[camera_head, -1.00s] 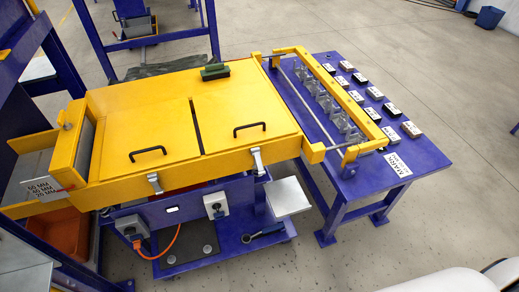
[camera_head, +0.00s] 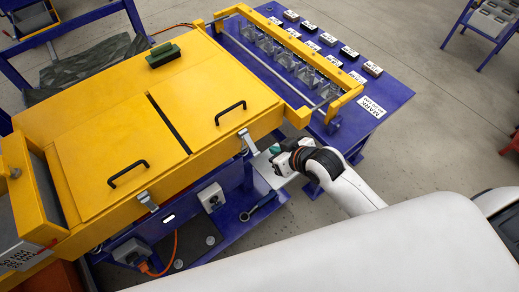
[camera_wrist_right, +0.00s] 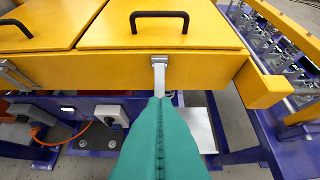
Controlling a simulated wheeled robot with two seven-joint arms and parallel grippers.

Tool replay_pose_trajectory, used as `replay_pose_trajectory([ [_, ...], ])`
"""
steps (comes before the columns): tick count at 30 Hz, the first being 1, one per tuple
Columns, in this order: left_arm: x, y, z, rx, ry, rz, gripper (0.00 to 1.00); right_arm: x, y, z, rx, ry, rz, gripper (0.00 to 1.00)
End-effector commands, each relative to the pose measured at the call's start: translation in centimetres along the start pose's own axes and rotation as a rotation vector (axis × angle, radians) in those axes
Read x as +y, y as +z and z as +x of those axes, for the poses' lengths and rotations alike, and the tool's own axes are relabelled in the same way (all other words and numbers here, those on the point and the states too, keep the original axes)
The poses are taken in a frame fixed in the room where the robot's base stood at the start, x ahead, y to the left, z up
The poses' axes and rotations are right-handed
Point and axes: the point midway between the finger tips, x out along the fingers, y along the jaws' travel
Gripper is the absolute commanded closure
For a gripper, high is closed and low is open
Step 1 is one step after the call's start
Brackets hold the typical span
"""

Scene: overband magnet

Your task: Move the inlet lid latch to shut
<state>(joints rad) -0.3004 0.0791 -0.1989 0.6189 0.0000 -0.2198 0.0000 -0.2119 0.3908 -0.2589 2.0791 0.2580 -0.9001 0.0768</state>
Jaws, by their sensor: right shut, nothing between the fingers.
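The yellow machine top has two lids with black handles, a left lid (camera_head: 115,140) and a right lid (camera_head: 210,100). A metal latch sits on the front edge of each: the left lid latch (camera_head: 148,201) and the right lid latch (camera_head: 248,142). I cannot tell which is the inlet one. My right gripper (camera_head: 275,150) is just right of the right lid latch. In the right wrist view its shut teal fingers (camera_wrist_right: 160,99) point at this latch (camera_wrist_right: 160,74), overlapping its lower end; contact is unclear. My left gripper is not in view.
A green-topped block (camera_head: 163,55) lies on the machine top. A yellow frame (camera_head: 310,70) with metal parts stands on the blue table (camera_head: 390,95) at right. A small grey shelf (camera_wrist_right: 198,128) is below the right latch.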

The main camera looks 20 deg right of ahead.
Motion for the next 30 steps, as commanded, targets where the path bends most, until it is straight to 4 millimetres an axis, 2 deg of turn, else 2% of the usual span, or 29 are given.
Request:
replay_pose_trajectory([
  [5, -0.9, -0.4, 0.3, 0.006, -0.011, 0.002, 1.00, 0.0, 0.0, 3.3, 0.000, 0.000, 0.002, 1.00],
  [14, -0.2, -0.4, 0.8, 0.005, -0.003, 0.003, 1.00, 0.0, 0.0, 9.6, 0.000, 0.000, 0.002, 1.00],
  [15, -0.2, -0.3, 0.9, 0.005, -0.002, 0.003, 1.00, 0.0, -0.9, 10.1, 0.005, 0.000, 0.002, 1.00],
  [21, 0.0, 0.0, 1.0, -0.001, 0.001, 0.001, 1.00, 0.0, -2.5, 11.6, 0.002, -0.001, 0.000, 1.00],
  [30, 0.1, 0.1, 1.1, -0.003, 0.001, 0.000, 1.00, 0.0, -2.9, 12.0, 0.000, -0.001, 0.000, 1.00],
])
